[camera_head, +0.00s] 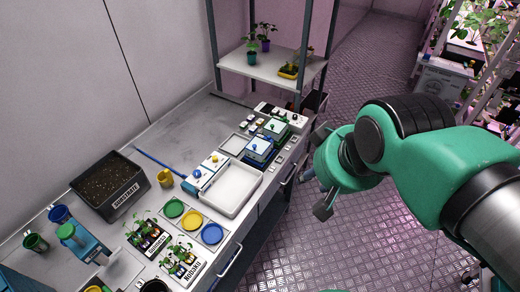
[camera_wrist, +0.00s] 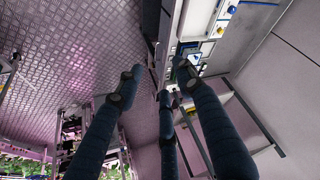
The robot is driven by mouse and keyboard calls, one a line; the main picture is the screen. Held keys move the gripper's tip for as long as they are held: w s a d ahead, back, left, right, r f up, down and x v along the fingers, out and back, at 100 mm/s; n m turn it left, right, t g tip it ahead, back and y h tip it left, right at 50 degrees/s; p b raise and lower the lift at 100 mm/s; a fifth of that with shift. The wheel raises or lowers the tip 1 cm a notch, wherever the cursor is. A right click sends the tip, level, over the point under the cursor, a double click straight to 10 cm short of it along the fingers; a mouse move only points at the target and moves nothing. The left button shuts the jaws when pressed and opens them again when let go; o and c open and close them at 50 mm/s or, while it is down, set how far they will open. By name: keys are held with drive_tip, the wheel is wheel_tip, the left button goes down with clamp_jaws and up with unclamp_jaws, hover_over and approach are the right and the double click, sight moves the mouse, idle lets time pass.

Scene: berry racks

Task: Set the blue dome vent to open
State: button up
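The blue dome (camera_head: 258,152) is a pale, clear-looking lid on a blue base, on the bench right of centre in the head view. A small blue knob (camera_head: 263,141), which looks like its vent, sits on top; its setting is too small to tell. My gripper (camera_head: 314,172) is off the bench's front edge, to the right of the dome and apart from it. In the wrist view my gripper's fingers (camera_wrist: 156,86) are spread with nothing between them. The dome cannot be told for sure in that view.
A green-based dome (camera_head: 276,130) stands just behind the blue one. A white tray (camera_head: 236,206), a knobbed box (camera_head: 207,173) and a control panel (camera_head: 280,115) are close by. A shelf on posts (camera_head: 262,70) rises at the back. The floor (camera_head: 350,240) beside the bench is clear.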

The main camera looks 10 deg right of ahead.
idle(0.4)
drive_tip(key=shift+w+r, duration=0.1)
drive_tip(key=shift+w, duration=0.05)
clamp_jaws()
drive_tip(key=w+d+f+m+g+y+p, duration=0.1)
drive_tip(key=w+f+m, duration=0.1)
drive_tip(key=w+m, duration=0.7)
drive_tip(key=w+d+f+m+g+y+p, duration=0.15)
drive_tip(key=w+m, duration=0.25)
drive_tip(key=w, duration=0.8)
drive_tip(key=w+d+f+m+p, duration=0.1)
drive_tip(key=w+d+f+m, duration=0.3)
drive_tip(key=w+f+m, duration=0.3)
drive_tip(key=w+d+f+m+p, duration=0.1)
drive_tip(key=w+d+f+m, duration=0.3)
drive_tip(key=w+f+m, duration=0.3)
drive_tip(key=w+f, duration=0.3)
drive_tip(key=shift+d+f+y, duration=0.2)
drive_tip(key=shift+f+y, duration=0.15)
